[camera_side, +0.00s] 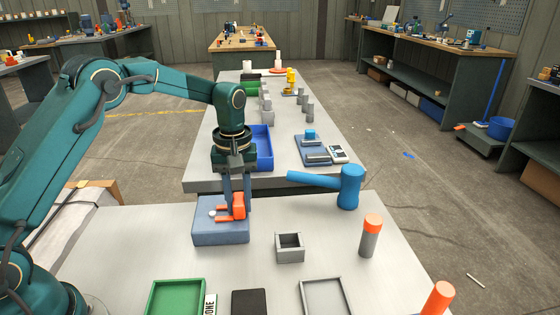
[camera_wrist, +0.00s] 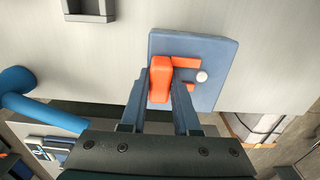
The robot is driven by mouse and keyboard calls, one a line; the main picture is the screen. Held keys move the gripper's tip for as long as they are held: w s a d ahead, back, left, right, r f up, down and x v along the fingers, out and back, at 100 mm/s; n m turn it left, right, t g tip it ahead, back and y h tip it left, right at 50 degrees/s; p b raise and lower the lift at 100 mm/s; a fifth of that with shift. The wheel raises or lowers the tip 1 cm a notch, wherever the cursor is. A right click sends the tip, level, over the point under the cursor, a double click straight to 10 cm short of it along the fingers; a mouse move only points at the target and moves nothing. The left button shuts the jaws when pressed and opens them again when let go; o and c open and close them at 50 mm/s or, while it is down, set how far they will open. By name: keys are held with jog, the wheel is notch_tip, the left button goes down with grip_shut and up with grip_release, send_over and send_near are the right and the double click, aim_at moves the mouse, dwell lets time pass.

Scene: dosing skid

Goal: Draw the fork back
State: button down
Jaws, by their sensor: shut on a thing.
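The orange fork (camera_side: 238,206) has a blocky handle and two flat prongs, and lies on a blue-grey block (camera_side: 222,235). My gripper (camera_side: 237,212) points down and is shut on the fork's handle. In the wrist view, the fork (camera_wrist: 160,80) sits between my two fingers, and its prongs point right toward a round white pin (camera_wrist: 201,76). The pin is at the prong tips; I cannot tell whether it still lies between them. The fingers hide part of the lower prong in the wrist view.
A blue hammer (camera_side: 348,188) stands to the right of the block. A grey square socket (camera_side: 290,247), an orange-topped cylinder (camera_side: 370,235) and a green tray (camera_side: 176,297) are on the near table. The bench surface between the block and socket is clear.

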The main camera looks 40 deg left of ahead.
jog(key=shift+w+d+r, duration=0.1)
jog(key=shift+w+d, duration=0.75)
jog(key=shift+w, duration=0.1)
jog(key=c, duration=0.6)
grip_release()
jog(key=shift+c, duration=0.2)
jog(key=shift+r, duration=2.55)
